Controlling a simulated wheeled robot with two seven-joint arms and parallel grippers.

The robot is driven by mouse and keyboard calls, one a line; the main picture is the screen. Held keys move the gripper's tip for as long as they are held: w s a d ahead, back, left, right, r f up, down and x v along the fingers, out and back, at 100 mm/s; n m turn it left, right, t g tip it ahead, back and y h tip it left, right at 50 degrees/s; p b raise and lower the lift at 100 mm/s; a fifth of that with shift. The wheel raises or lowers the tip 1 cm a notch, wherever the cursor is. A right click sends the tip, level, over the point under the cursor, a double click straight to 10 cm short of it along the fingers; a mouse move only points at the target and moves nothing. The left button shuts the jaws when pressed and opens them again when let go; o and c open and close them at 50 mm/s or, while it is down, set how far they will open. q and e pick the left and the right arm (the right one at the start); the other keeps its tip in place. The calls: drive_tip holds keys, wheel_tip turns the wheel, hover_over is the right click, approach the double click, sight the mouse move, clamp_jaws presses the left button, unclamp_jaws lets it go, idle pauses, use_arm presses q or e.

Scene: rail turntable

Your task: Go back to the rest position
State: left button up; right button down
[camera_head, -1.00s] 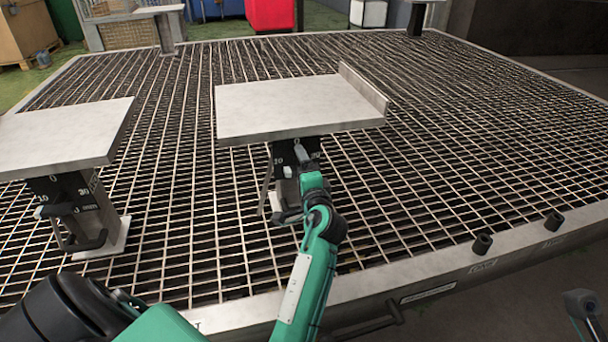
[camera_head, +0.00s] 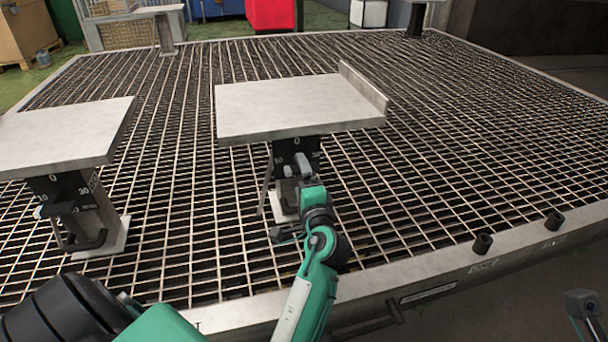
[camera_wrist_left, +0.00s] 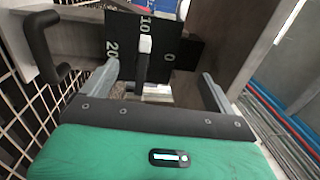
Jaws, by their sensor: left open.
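My left gripper (camera_head: 303,170) is at the front of the middle stand, below its plate, with the arm reaching up from the bottom edge. In the left wrist view its two grey fingers (camera_wrist_left: 157,88) are apart, with nothing held between them. Ahead of them is a black scale plate (camera_wrist_left: 133,40) marked 0, 10 and 20. A pointer with a white tip (camera_wrist_left: 145,45) stands near the 10. The scale also shows in the head view (camera_head: 296,148), partly behind my gripper. I see no right gripper that I can be sure of.
The flat middle plate (camera_head: 290,105) overhangs the gripper. A second plated stand (camera_head: 60,135) is at the left, with a black handle. A black hooked handle (camera_wrist_left: 42,48) is left of the fingers in the wrist view. The turntable's grid (camera_head: 440,150) is mostly clear at right.

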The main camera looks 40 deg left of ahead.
use_arm(q)
drive_tip(key=shift+n+g+h, duration=0.3)
drive_tip(key=shift+h, duration=0.3)
drive_tip(key=d+f, duration=0.2)
drive_tip(key=d, duration=0.1)
drive_tip(key=shift+s+d, duration=0.2)
drive_tip(key=shift+d, duration=0.1)
drive_tip(key=x, duration=0.9)
drive_tip(key=shift+r, duration=0.1)
drive_tip(key=shift+s, duration=0.1)
